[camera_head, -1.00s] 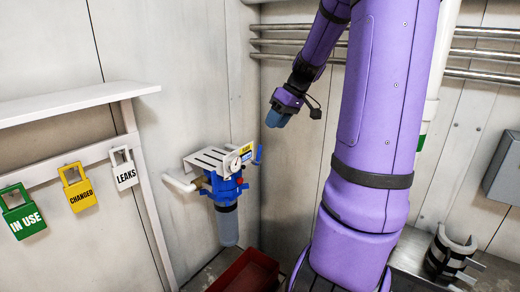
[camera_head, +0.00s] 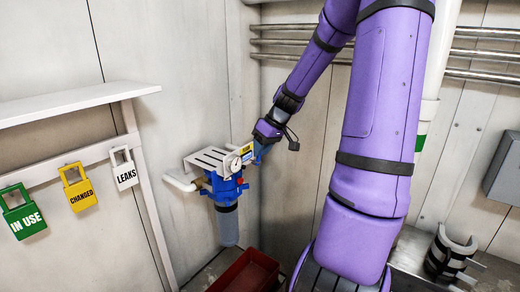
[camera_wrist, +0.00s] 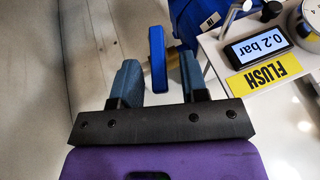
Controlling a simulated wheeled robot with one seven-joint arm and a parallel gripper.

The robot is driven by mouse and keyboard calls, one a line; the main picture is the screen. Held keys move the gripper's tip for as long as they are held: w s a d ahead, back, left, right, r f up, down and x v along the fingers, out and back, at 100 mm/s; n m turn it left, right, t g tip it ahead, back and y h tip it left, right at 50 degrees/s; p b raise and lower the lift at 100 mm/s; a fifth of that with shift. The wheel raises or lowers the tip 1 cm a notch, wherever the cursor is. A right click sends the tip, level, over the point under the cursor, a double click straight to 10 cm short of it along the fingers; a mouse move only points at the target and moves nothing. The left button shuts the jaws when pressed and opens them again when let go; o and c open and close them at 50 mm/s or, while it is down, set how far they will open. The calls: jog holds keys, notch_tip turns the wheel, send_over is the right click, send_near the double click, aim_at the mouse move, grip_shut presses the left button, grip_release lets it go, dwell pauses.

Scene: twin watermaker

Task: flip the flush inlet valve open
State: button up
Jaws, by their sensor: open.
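The flush inlet valve has a blue lever handle (camera_wrist: 157,58), which stands between the two fingers of my gripper (camera_wrist: 158,80) in the wrist view. My gripper is open, with a gap showing on both sides of the handle. A brass-coloured fitting (camera_wrist: 174,58) shows just behind the handle. A yellow FLUSH label (camera_wrist: 264,75) and a display reading 0.2 bar (camera_wrist: 257,49) sit to the right. In the head view my gripper (camera_head: 259,152) is at the right side of the blue filter unit (camera_head: 224,186) and mostly hides the handle.
A white bracket (camera_head: 206,160) with a round gauge (camera_head: 235,164) tops the filter unit. A red bin (camera_head: 246,272) is below. Green, yellow and white tags (camera_head: 78,190) hang on the left rail under a shelf (camera_head: 75,103). Pipes run along the back wall.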

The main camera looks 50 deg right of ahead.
grip_shut()
jog(key=shift+d, duration=0.15)
jog(key=shift+w+d+f+m+y, duration=0.1)
jog(key=shift+d+f+m+y, duration=0.6)
jog(key=shift+y, duration=1.55)
jog(key=shift+w+d+f+m+y, duration=0.1)
jog(key=shift+d+f+m+y, duration=0.6)
jog(key=shift+y, duration=1.5)
jog(key=shift+w+d+f+m+y, duration=0.2)
jog(key=shift+f+m+y, duration=0.55)
jog(key=shift+y, duration=1.5)
jog(key=shift+s+f+t, duration=0.2)
jog(key=shift+f+t, duration=0.05)
jog(key=shift+t, duration=0.05)
